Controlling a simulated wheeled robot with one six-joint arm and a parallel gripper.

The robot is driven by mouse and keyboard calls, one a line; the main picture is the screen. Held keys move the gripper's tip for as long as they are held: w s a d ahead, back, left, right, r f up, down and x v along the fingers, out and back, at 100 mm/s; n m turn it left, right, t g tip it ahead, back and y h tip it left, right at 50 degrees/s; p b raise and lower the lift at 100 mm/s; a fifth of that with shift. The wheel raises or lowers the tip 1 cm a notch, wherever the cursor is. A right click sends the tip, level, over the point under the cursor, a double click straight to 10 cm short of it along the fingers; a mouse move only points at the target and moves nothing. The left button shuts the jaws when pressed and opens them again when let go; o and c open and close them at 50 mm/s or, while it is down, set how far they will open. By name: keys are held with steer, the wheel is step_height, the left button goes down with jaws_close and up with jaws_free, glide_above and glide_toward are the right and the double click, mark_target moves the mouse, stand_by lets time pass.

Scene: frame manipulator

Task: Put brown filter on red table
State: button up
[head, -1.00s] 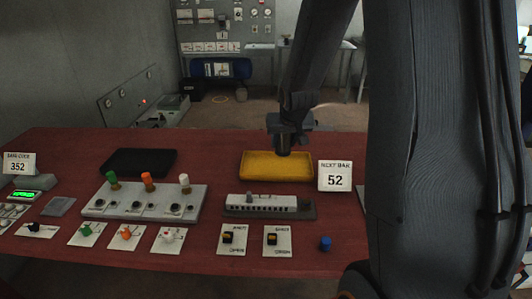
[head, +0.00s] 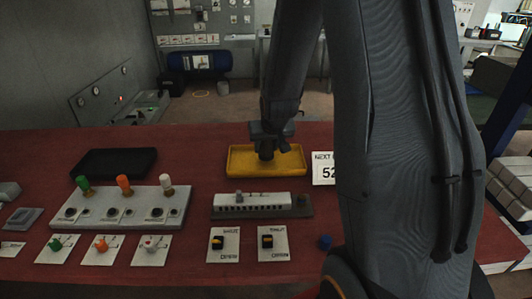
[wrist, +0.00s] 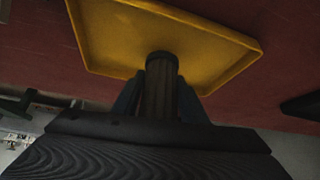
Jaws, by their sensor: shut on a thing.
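My gripper (head: 267,136) is shut on a dark brown cylinder, the filter (head: 266,155), with a blackish round end. In the wrist view the filter (wrist: 160,85) stands between the two fingers, its end pointing at the yellow tray (wrist: 215,42). The red table (head: 200,165) spreads beneath everything and also shows in the wrist view (wrist: 285,50).
A black tray (head: 113,162) lies at the back left. A grey slotted block (head: 252,199) is in front of the yellow tray. A blue knob (head: 325,241) is at the front right.

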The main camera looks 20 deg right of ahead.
steer(key=shift+f, duration=1.05)
steer(key=shift+f, duration=0.15)
steer(key=o, duration=1.1)
steer(key=shift+s+r, duration=0.15)
steer(key=shift+r, duration=0.35)
steer(key=p+v, duration=0.1)
steer(key=v, duration=1)
steer(key=s+a+g, duration=0.1)
steer(key=s+a, duration=0.1)
steer(key=s, duration=0.1)
steer(key=s+a+f+n+g, duration=0.1)
steer(key=s+a, duration=0.2)
steer(key=s, duration=0.1)
steer(key=s+a+g+y, duration=0.1)
steer(key=s+a, duration=0.2)
steer(key=shift+s+f+n+p, duration=0.3)
steer(key=shift+s+f, duration=0.05)
steer(key=shift+s, duration=0.05)
steer(key=s+a+n+g, duration=0.1)
steer(key=s+a+g, duration=0.1)
steer(key=s, duration=0.5)
steer(key=shift+a+f, duration=0.35)
steer(key=shift+a, duration=0.3)
